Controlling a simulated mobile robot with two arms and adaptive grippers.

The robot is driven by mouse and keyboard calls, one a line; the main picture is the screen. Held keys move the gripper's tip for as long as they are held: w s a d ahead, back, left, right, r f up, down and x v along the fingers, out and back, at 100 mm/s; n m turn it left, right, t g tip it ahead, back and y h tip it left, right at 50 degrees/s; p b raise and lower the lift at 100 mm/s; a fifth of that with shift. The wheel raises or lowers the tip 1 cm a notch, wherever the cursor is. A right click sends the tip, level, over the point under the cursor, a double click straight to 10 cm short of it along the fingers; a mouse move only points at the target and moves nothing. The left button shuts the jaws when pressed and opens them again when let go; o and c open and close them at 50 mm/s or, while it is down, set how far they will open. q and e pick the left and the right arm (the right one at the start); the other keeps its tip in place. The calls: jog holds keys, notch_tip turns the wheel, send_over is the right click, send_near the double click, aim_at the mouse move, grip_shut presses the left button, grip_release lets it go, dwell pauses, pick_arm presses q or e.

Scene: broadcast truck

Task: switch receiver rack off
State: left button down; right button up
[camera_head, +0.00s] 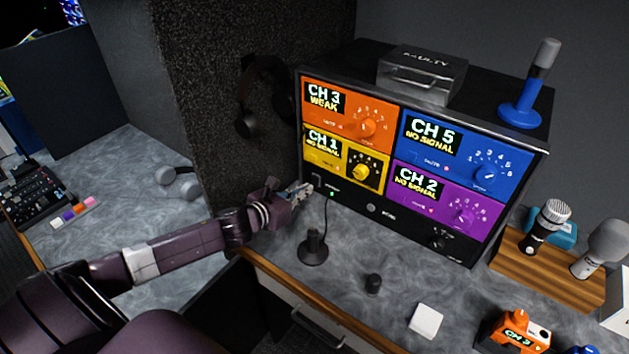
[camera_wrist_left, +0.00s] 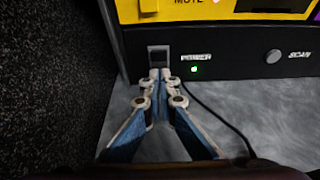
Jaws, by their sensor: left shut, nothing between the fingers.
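The receiver rack (camera_head: 350,201) is a black unit with four lit coloured panels: orange CH 3, yellow CH 1, blue CH 5 and purple CH 2. In the left wrist view, a rocker switch (camera_wrist_left: 158,55) sits at the lower left of its front, beside the POWER label and a lit green light (camera_wrist_left: 194,69). My left gripper (camera_head: 308,188) is shut and empty at the rack's lower left corner. In the wrist view its fingertips (camera_wrist_left: 160,74) are just below the switch and overlap its lower edge; contact cannot be told. My right gripper is not seen.
A small stand with a black base (camera_head: 313,250) and a thin cable stands in front of the rack. A dark textured wall (camera_head: 205,90) is close on the left.

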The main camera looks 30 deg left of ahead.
pick_arm(q)
jog(key=shift+b+x, duration=0.35)
jog(key=shift+x, duration=0.8)
dwell(0.4)
jog(key=shift+p+v, duration=1.55)
jog(key=shift+v, duration=2)
